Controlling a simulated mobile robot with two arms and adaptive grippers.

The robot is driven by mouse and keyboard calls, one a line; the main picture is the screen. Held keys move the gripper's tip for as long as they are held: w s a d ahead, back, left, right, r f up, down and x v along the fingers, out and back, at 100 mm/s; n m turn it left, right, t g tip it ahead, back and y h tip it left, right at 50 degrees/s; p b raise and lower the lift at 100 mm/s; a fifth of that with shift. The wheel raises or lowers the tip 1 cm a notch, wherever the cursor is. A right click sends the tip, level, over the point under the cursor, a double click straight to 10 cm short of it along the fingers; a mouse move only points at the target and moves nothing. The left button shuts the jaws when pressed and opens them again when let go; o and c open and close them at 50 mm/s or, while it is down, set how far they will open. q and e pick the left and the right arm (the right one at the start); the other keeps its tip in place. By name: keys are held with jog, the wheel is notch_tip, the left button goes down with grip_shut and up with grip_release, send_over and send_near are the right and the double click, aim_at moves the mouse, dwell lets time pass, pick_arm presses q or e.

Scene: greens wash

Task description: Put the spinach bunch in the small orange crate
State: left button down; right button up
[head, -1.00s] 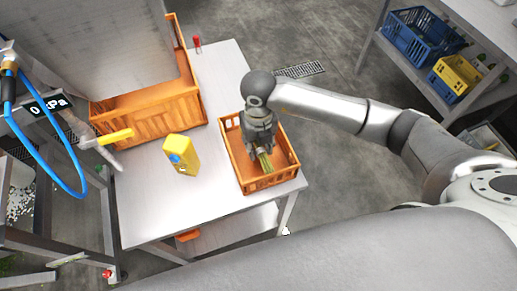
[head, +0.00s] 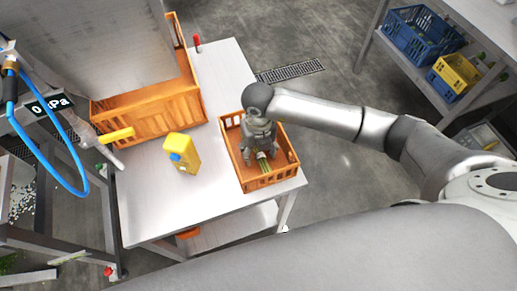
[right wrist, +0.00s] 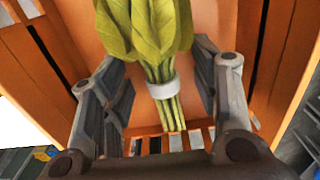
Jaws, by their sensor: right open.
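The small orange crate (head: 285,177) stands on the metal table, near its right edge. My right gripper (head: 259,160) is inside the crate, pointing down, with its fingers open. The spinach bunch (head: 264,168) lies in the crate below the gripper; in the head view only its stems and pale band show. In the right wrist view the spinach bunch (right wrist: 160,60) has green leaves and a white band (right wrist: 163,90) around its stems. It lies between the spread fingers of the right gripper (right wrist: 160,100), with a gap visible at the left finger. My left gripper is not in view.
A blue hose (head: 60,185) hangs at the left. Blue crates (head: 418,35) and a yellow crate (head: 455,75) sit on a shelf at the right.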

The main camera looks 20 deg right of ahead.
notch_tip(320, 180, up, 12)
jog(key=b, duration=0.2)
dwell(0.4)
jog(key=shift+r, duration=0.1)
